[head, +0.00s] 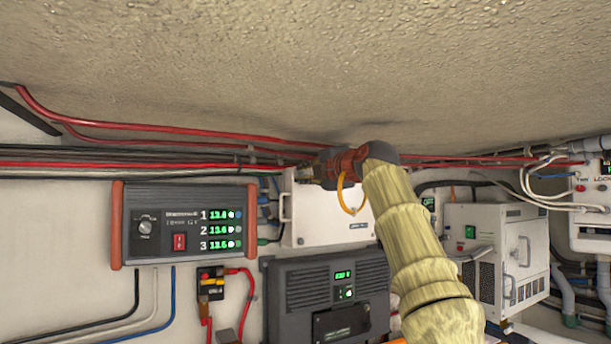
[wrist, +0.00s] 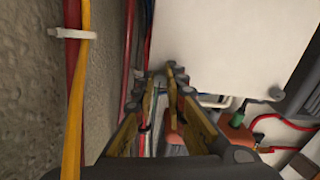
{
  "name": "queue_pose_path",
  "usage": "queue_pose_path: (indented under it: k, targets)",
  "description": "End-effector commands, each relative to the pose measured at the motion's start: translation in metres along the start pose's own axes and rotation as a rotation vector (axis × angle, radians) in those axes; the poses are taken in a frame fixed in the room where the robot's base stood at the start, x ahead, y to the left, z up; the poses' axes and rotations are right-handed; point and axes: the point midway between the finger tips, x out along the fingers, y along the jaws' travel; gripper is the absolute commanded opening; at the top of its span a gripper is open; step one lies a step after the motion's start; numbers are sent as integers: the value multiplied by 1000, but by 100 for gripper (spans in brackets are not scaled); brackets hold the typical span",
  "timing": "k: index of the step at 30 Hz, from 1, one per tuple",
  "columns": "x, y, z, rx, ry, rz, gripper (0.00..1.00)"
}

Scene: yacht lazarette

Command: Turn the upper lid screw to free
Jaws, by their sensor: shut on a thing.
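The white box (head: 332,226) with a flat lid hangs on the wall in the middle of the head view. A small dark screw (head: 300,241) shows near its lower left corner. My gripper (head: 302,174) reaches in from the right along the box's top to its upper left corner. In the wrist view my gripper's fingertips (wrist: 171,76) are close together at the edge of the white box (wrist: 225,45). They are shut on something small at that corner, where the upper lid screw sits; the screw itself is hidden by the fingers.
Red and black cables (head: 130,166) run along the wall close behind my gripper. The rough ceiling (head: 300,60) is just above my arm. A meter panel (head: 185,225) is left of the box, a dark charger (head: 325,295) below it. A yellow cable (wrist: 77,100) passes near my wrist.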

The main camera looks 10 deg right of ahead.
Motion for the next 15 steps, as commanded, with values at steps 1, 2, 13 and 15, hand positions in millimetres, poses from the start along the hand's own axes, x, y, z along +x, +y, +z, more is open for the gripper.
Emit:
queue_pose_path:
  k: [1,2,13,15]
  targets:
    - [2,-3,0,-19,2,-4,0]
    - [2,-3,0,-30,2,-4,0]
    - [2,-3,0,-96,2,-5,0]
    - [2,-3,0,-98,2,-5,0]
